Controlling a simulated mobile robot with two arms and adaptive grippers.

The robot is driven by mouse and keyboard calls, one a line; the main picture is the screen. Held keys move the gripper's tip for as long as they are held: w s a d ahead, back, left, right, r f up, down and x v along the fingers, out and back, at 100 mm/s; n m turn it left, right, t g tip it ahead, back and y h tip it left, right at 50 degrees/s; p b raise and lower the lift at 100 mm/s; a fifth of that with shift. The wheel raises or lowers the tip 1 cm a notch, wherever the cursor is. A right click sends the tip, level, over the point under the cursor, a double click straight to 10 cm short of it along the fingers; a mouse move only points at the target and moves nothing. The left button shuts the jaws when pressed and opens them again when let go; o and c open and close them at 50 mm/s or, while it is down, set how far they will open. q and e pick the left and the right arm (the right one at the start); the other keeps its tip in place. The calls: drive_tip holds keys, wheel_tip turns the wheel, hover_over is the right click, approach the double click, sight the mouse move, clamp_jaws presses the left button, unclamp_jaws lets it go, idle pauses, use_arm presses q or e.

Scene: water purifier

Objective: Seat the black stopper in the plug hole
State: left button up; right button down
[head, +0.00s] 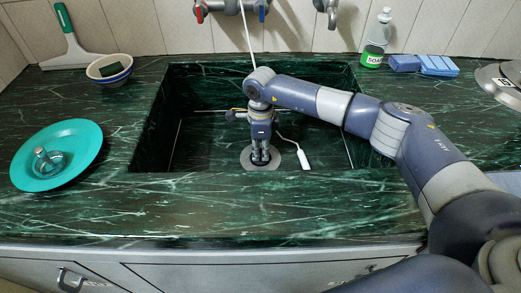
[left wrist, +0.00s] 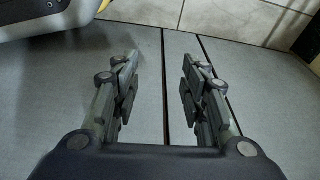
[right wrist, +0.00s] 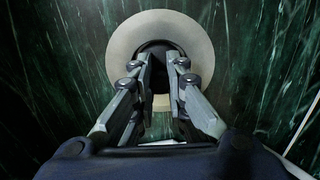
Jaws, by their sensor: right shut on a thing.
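My right gripper (head: 261,161) is down inside the dark green sink, pointing straight down over the plug hole. In the right wrist view its fingers (right wrist: 159,75) are closed around the black stopper (right wrist: 160,46). The pale round rim of the plug hole (right wrist: 122,50) surrounds the stopper in that view, and shows as a grey disc in the head view (head: 285,158). The stopper's lower part is hidden, so I cannot tell how deep it sits. My left gripper (left wrist: 158,85) is open and empty in front of grey cabinet panels, outside the head view.
The sink walls (head: 150,135) surround my right gripper. A white nozzle (head: 304,159) on a cord lies close by at right. A turquoise plate (head: 85,140) and a bowl (head: 109,76) are on the left counter. A soap bottle (head: 376,38) and blue sponges (head: 438,65) stand behind my arm.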

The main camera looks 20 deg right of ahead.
sight(261, 149)
use_arm(q)
drive_tip(key=shift+s, duration=0.1)
use_arm(e)
drive_tip(key=c, duration=2)
unclamp_jaws()
use_arm(q)
drive_tip(key=shift+w+r, duration=0.2)
drive_tip(key=shift+r, duration=0.15)
use_arm(e)
drive_tip(key=o, duration=0.4)
drive_tip(key=shift+r, duration=0.15)
use_arm(q)
drive_tip(key=f, duration=0.1)
drive_tip(key=s+f+p, duration=0.1)
drive_tip(key=f, duration=0.1)
drive_tip(key=shift+s+a+f, duration=0.2)
drive_tip(key=shift+f, duration=0.05)
use_arm(e)
wheel_tip(261, 149, up, 12)
use_arm(q)
drive_tip(key=shift+d, duration=0.1)
